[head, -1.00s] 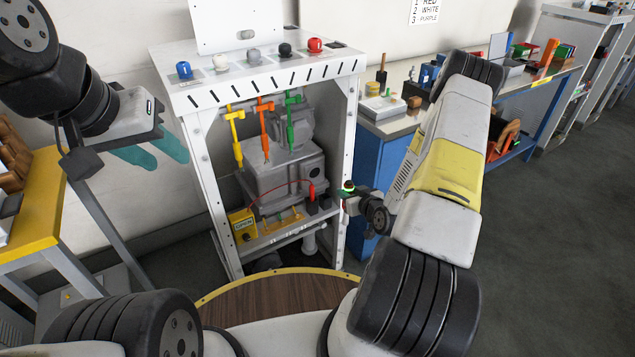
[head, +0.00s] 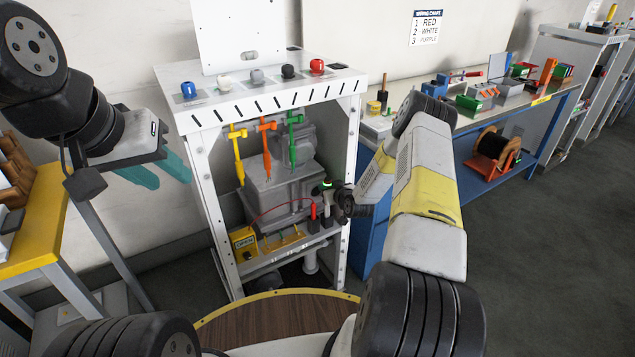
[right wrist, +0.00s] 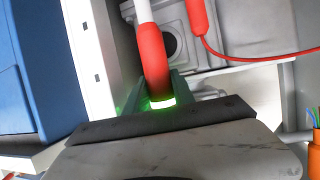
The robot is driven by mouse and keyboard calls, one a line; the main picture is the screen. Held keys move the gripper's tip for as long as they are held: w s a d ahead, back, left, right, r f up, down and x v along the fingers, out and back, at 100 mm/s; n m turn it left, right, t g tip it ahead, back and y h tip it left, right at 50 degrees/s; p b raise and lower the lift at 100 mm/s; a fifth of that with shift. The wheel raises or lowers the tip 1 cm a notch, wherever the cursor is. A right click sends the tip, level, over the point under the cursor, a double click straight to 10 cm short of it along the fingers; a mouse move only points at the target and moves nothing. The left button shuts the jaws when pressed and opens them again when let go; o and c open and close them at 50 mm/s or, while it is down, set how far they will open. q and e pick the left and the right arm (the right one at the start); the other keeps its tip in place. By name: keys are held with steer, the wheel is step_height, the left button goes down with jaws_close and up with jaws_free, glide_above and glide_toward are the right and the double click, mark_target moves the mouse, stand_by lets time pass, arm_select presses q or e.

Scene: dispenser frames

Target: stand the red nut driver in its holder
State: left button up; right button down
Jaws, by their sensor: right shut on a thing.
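My right gripper (right wrist: 160,92) is shut on a long thing with a red handle and a white upper part. I take it for the red nut driver (right wrist: 152,58); it runs up and out of the right wrist view. In the head view my right gripper (head: 328,186) is at the right side of the cabinet's open front, and the driver is hard to make out there. A grey part with a dark round opening (right wrist: 173,43) lies behind the driver. I cannot tell which part is the holder. My left gripper (head: 158,172) is open and empty, left of the cabinet.
A red probe (head: 313,211) with a red cable stands close to my right gripper. Yellow, orange (head: 267,140) and green T-handles hang in the cabinet. The cabinet's right post (head: 353,150) is beside my right arm. A blue workbench (head: 370,225) stands to the right.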

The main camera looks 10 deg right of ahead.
steer(key=shift+f, duration=1.95)
steer(key=c, duration=1.1)
jaws_free()
steer(key=shift+f, duration=0.15)
steer(key=shift+o, duration=0.2)
